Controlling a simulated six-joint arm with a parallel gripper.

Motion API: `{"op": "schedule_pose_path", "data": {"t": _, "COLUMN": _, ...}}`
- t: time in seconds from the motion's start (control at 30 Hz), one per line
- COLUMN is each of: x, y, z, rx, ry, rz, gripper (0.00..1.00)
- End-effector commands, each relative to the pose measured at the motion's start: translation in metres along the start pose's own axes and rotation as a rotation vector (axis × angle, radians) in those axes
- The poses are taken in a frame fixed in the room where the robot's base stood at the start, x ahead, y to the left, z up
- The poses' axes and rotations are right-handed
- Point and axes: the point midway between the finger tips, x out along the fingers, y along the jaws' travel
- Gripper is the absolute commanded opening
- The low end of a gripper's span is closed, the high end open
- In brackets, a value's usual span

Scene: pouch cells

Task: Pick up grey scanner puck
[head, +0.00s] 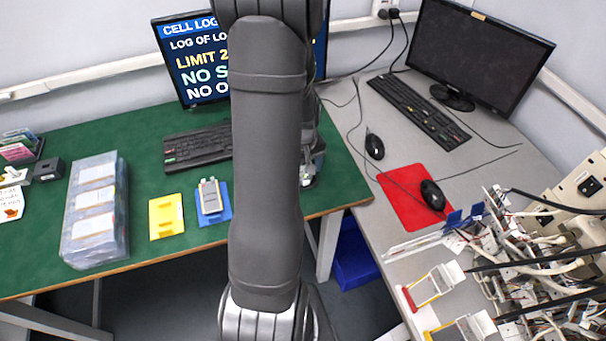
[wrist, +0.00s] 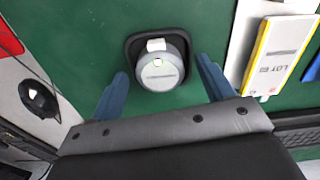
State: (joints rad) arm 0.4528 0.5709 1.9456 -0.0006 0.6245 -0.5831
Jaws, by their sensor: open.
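The grey scanner puck (wrist: 160,72) shows in the wrist view as a round grey body with a pale tab at its upper edge. It sits in a dark, rounded square holder (wrist: 133,43) on the green surface. My gripper (wrist: 161,66) is open, with one blue finger to the left of the puck and one to the right. Green surface shows between each finger and the puck, and nothing is held. In the head view my arm covers the puck and most of my gripper.
A white and yellow pouch cell marked LOT (wrist: 275,55) lies right of the right finger. A red mat (head: 402,208) with a black mouse (head: 432,194) is on the grey desk. A keyboard (head: 197,146) and clear boxes (head: 96,238) are on the green bench (head: 140,180).

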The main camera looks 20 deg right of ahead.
Motion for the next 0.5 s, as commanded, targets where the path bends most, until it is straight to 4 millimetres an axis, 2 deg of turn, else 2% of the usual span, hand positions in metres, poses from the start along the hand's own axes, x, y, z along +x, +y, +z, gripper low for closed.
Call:
{"op": "schedule_pose_path", "data": {"t": 0.13, "x": -0.0003, "y": 0.0000, "z": 0.0001, "rx": 0.000, "ry": 0.000, "rz": 0.000, "gripper": 0.72}}
{"op": "schedule_pose_path", "data": {"t": 0.37, "x": -0.0004, "y": 0.0000, "z": 0.0001, "rx": 0.000, "ry": 0.000, "rz": 0.000, "gripper": 0.27}}
{"op": "schedule_pose_path", "data": {"t": 0.4, "x": -0.0004, "y": 0.0000, "z": 0.0001, "rx": 0.000, "ry": 0.000, "rz": 0.000, "gripper": 0.23}}
{"op": "schedule_pose_path", "data": {"t": 0.5, "x": -0.0006, "y": 0.0000, "z": 0.0000, "rx": 0.000, "ry": 0.000, "rz": 0.000, "gripper": 0.23}}
